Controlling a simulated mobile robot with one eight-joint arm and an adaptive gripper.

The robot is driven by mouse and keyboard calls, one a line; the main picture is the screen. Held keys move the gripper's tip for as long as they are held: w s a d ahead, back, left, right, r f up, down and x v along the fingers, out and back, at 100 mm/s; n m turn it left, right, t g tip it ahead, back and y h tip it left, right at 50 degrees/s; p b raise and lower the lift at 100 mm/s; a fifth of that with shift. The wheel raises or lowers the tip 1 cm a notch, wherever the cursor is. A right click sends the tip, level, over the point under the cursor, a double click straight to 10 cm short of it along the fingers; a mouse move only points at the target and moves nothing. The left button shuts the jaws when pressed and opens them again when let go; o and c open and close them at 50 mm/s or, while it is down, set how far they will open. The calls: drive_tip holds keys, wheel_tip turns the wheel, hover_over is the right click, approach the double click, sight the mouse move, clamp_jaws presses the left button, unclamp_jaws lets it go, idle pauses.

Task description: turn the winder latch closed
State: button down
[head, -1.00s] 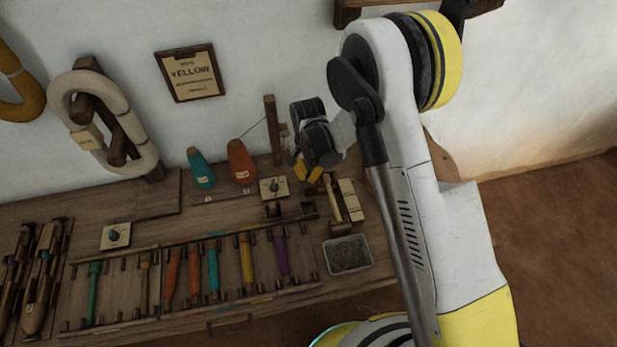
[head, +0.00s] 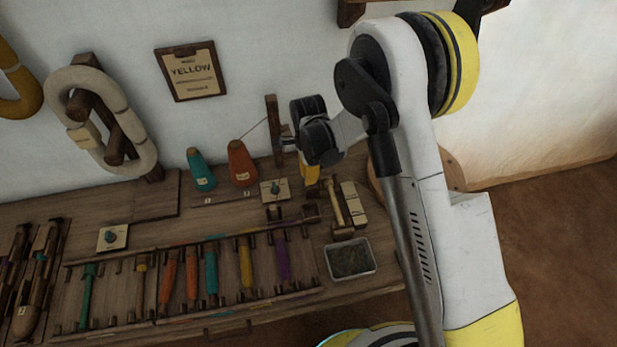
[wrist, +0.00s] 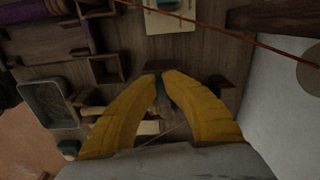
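My gripper (head: 313,176) points down at the back right of the bench, beside an upright wooden post (head: 273,130). In the wrist view its two yellow fingers (wrist: 161,77) arch inward, with their tips close together. A small dark teal piece (wrist: 160,90) shows in the narrow gap between them. It may be the winder latch; I cannot tell whether the fingers touch it. Wooden parts, including a handle-like bar (head: 336,205) and a pale block (head: 353,202), lie just below and right of the gripper. I cannot make out the latch in the head view.
A plate with a blue knob (head: 275,190) lies left of the gripper, with an orange cone (head: 241,163) behind it. A thread (wrist: 235,38) runs from the cone to the post. A grey tray (head: 350,259) stands in front, and a bobbin rack (head: 200,315) fills the bench's middle.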

drive_tip(key=shift+m, duration=0.5)
drive_tip(key=c, duration=1.5)
unclamp_jaws()
wheel_tip(320, 180, up, 12)
drive_tip(key=shift+d, duration=0.1)
